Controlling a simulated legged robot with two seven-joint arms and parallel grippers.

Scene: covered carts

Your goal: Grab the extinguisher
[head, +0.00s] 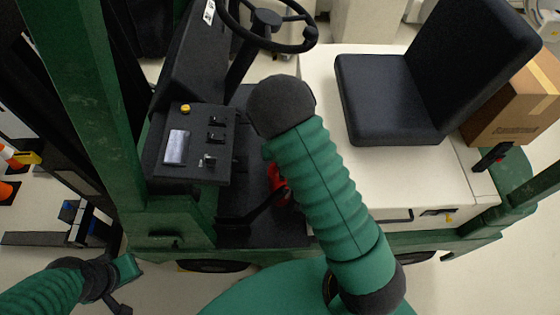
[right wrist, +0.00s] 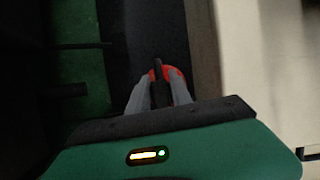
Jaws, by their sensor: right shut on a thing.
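The red extinguisher (head: 279,187) stands low in the dark footwell of the green cart, mostly hidden behind my right arm in the head view. In the right wrist view the red top of the extinguisher (right wrist: 153,74) shows between and beyond the grey fingers. My right gripper (right wrist: 160,92) is shut on its black handle part. The right gripper itself is hidden in the head view. My left gripper (head: 120,296) is at the lower left, away from the extinguisher, and its fingers are not clear enough to judge.
The cart has a steering wheel (head: 268,22) above the footwell, a black control panel (head: 190,145) to the left, and a black seat (head: 390,95) on a white body to the right. A green post (head: 85,90) rises at the left. A cardboard box (head: 515,105) sits behind the seat.

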